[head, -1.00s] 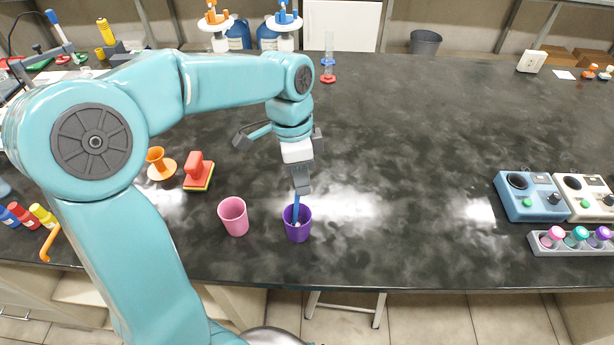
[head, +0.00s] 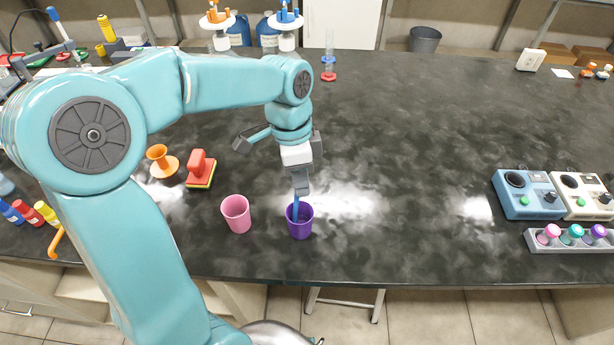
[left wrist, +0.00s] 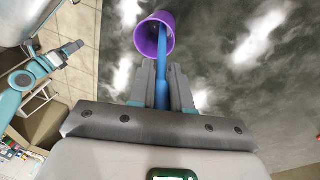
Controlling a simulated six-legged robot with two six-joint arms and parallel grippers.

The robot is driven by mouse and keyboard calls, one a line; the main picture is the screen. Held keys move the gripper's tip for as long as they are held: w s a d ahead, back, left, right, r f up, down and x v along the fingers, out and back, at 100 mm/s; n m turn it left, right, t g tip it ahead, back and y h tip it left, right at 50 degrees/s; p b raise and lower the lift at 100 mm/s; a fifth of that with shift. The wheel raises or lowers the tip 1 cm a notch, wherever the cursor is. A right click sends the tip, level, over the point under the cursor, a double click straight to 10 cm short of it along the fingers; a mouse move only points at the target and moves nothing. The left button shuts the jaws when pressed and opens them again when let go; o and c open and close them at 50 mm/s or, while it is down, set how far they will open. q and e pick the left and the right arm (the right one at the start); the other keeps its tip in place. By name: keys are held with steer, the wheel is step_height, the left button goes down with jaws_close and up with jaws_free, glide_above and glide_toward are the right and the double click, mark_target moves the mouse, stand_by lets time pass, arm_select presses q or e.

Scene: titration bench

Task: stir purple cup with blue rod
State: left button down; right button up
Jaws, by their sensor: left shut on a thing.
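The purple cup (head: 300,223) stands upright on the dark bench near its front edge. My left gripper (head: 302,190) is above the cup, shut on the blue rod (head: 295,208). The rod points down and its lower end is inside the cup. In the left wrist view the purple cup (left wrist: 154,38) is ahead of the fingers, and the blue rod (left wrist: 161,88) runs from between the fingertips (left wrist: 161,85) into its mouth. The rod's tip is hidden inside the cup.
A pink cup (head: 236,213) stands close to the left of the purple cup. A red-handled block (head: 201,170) and an orange funnel-like piece (head: 161,162) are farther left. Blue and white devices (head: 528,194) and a tube rack (head: 571,240) stand at the right. The bench between is clear.

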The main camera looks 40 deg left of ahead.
arm_select(q)
step_height(320, 180, up, 8)
steer(key=w+p, duration=0.2)
steer(key=p, duration=0.5)
steer(key=shift+w+d+p, duration=0.25)
steer(key=shift+d+p, duration=0.05)
steer(key=shift+d, duration=0.05)
stand_by(0.4)
